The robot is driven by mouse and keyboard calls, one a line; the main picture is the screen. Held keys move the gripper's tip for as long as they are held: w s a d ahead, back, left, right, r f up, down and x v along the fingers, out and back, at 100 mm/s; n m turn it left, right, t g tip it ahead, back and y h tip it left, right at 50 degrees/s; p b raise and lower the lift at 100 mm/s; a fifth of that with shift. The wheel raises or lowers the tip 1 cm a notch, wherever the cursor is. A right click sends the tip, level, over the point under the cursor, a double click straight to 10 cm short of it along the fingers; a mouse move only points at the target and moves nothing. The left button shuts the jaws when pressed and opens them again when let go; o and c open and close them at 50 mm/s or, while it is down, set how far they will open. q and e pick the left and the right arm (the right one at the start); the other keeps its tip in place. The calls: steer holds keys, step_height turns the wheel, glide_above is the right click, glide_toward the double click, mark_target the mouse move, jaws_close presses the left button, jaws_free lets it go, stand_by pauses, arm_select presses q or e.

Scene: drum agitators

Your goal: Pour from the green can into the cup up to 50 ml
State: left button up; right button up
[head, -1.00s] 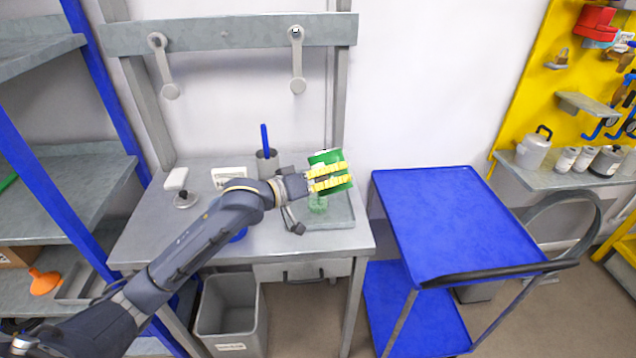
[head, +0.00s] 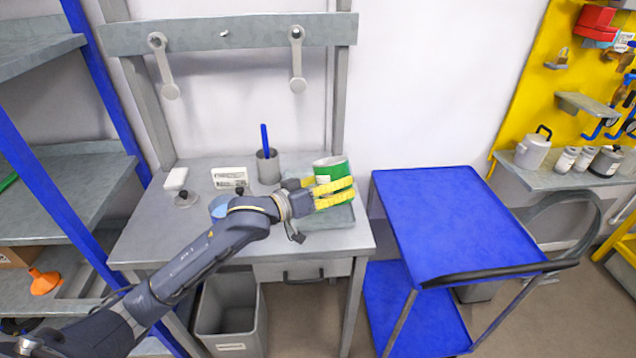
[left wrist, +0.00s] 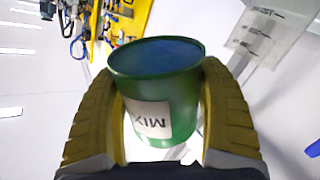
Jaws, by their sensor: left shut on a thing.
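The green can (head: 333,172) is held above the right part of the bench by my left gripper (head: 333,188). Its yellow fingers are shut on the can's sides. The can looks nearly upright in the head view, with its open rim up. The left wrist view shows the can (left wrist: 160,95) between both fingers, with a white "MIX" label upside down in the picture and a dark bluish inside. The liquid level cannot be read. My right gripper is out of view.
A grey holder with a blue-handled tool (head: 268,166) stands behind my arm. A white label card (head: 229,178) and a blue round thing (head: 218,206) are to the left on the bench (head: 150,225). A blue cart (head: 450,220) stands to the right.

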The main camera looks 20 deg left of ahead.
arm_select(q)
steer(key=shift+s+d+f+m+t, duration=0.2)
steer(key=shift+f+m, duration=0.25)
steer(key=shift+f, duration=0.3)
steer(key=shift+s+d+f+m+t, duration=0.1)
steer(key=shift+s+d+f+m, duration=0.1)
steer(key=shift+f+m, duration=0.4)
steer(key=shift+s+d+f+m+t, duration=0.1)
steer(key=shift+s+d+f+m, duration=0.2)
steer(key=shift+f, duration=0.55)
steer(key=shift+s+d+r+m+t, duration=0.15)
steer(key=shift+r+m+t, duration=0.2)
steer(key=shift+m, duration=0.7)
